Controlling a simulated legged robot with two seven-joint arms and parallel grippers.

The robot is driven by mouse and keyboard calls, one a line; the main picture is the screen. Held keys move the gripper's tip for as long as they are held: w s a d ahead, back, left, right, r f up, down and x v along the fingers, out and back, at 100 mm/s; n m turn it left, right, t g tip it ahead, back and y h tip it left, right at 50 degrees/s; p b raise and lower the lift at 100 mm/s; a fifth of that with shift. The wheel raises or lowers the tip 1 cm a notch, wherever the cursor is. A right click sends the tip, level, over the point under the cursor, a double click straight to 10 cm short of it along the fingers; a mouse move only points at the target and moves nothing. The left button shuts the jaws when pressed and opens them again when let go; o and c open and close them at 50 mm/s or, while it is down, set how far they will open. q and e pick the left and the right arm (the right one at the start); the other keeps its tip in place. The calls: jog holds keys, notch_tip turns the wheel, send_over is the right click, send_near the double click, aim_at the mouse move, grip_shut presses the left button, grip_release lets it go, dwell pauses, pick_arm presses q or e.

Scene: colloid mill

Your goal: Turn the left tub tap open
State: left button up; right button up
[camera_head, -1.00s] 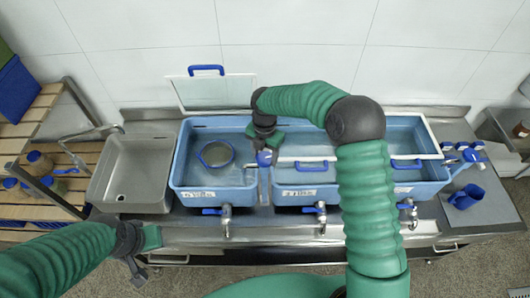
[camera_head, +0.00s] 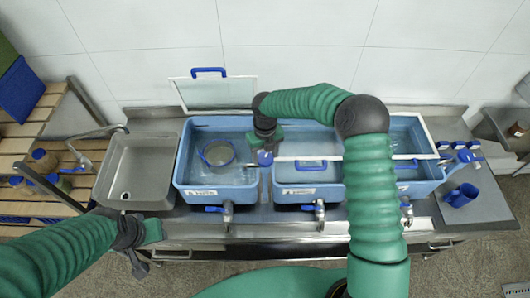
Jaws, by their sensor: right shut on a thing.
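The left tub (camera_head: 183,182) is a blue basin with a round blue-rimmed strainer (camera_head: 217,154) in it. Its tap (camera_head: 227,212) sticks out of the front wall, with a blue lever (camera_head: 213,209) pointing left. My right gripper (camera_head: 265,152) is over the gap between the left and middle tubs, shut on a small blue thing (camera_head: 265,158). Its fingers are mostly hidden. My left gripper (camera_head: 140,264) is low in front of the steel sink, left of the tap and apart from it. Its fingers are dark and small, so its opening is unclear.
The middle tub (camera_head: 290,190) and right tub (camera_head: 428,186) have covers with blue handles and front taps (camera_head: 319,213). A raised panel (camera_head: 215,92) stands behind the left tub. A steel sink (camera_head: 133,172) is to its left. A blue mug (camera_head: 462,195) stands at right.

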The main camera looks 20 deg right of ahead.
jog(key=n+p, duration=0.3)
jog(key=shift+r, duration=0.25)
jog(key=shift+f+n+p, duration=0.2)
jog(key=shift+n+p, duration=0.5)
jog(key=shift+p, duration=0.1)
jog(key=o, duration=1.2)
jog(key=shift+c, duration=0.2)
jog(key=shift+o, duration=1.1)
jog(key=shift+f, duration=0.1)
jog(key=shift+d, duration=0.1)
